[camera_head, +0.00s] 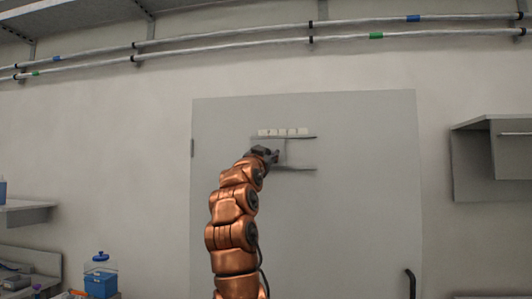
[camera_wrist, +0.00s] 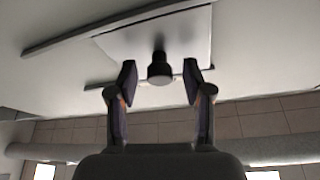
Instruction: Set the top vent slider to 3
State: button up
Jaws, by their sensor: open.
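The vent slider is a pale plate (camera_head: 281,145) between two dark horizontal rails on the grey door. In the head view it sits towards the left end of the rails, partly hidden by my gripper (camera_head: 266,155). The plate also shows in the wrist view (camera_wrist: 190,32), with a dark round knob (camera_wrist: 159,72) standing out from it. My gripper is open, with one finger on each side of the knob and visible gaps to both. A row of several small white labels (camera_head: 284,132) is above the upper rail (camera_head: 298,137); their marks are too small to read.
The grey door (camera_head: 350,200) has a dark handle (camera_head: 410,283) at lower right. Grey shelves stand at the left (camera_head: 25,211) and right (camera_head: 490,123), clear of my arm. A blue container (camera_head: 101,282) is at lower left. Pipes (camera_head: 250,42) run along the wall above.

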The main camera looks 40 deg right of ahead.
jog(key=shift+c, duration=0.2)
grip_shut()
dwell(0.4)
